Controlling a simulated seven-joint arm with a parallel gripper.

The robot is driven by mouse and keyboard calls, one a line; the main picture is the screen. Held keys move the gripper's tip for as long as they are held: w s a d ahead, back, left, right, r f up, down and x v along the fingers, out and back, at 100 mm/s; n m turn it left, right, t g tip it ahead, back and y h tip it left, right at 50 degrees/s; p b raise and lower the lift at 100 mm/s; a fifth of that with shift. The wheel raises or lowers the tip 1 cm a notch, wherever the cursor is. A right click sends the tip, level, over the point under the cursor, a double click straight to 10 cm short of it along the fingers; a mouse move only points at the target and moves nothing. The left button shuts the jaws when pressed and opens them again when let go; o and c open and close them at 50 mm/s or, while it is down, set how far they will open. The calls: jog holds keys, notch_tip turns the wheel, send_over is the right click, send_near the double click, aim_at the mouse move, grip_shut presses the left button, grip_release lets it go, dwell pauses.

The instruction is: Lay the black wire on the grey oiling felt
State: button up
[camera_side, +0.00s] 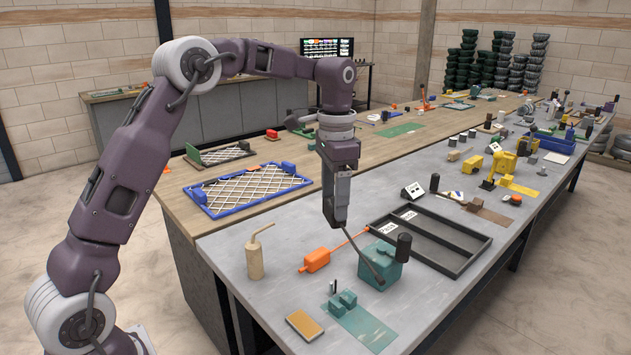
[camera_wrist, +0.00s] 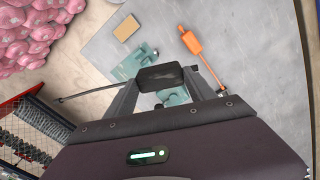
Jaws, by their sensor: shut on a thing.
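My gripper (camera_side: 335,222) is above the grey bench and shut on the black wire (camera_side: 364,258), which slants down to the right from the jaws and passes in front of the teal block. In the wrist view my gripper (camera_wrist: 161,82) has a dark block between its fingertips, and the thin dark wire (camera_wrist: 92,92) sticks out to the left. The teal block (camera_side: 385,268) has a black knob (camera_side: 404,247) and stands just right of my gripper. I cannot pick out the grey oiling felt with certainty in either view.
A black two-compartment tray (camera_side: 462,262) lies right of the teal block. An orange tool (camera_side: 317,260), a tan bottle (camera_side: 255,258), a yellow-orange pad (camera_side: 304,325) and a green mat (camera_side: 368,325) with small teal blocks stand nearby. A blue frame with mesh (camera_side: 247,189) lies behind.

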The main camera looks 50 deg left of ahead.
aim_at(345, 226)
jog(key=d+m, duration=0.1)
jog(key=m, duration=0.1)
jog(key=s+d+m, duration=0.1)
jog(key=d+m, duration=0.1)
jog(key=m, duration=0.1)
jog(key=s+d+m, duration=0.1)
jog(key=d+m, duration=0.1)
jog(key=shift+d+r, duration=0.1)
jog(key=s+d+r+m, duration=0.1)
jog(key=s+d+m, duration=0.5)
jog(key=m, duration=0.6)
jog(key=s+d+m, duration=0.3)
jog(key=d+m, duration=0.4)
jog(key=m, duration=0.5)
notch_tip(345, 226, down, 12)
jog(key=shift+s, duration=0.15)
jog(key=shift+d, duration=0.1)
jog(key=shift+f, duration=3.9)
jog(key=shift+f, duration=0.6)
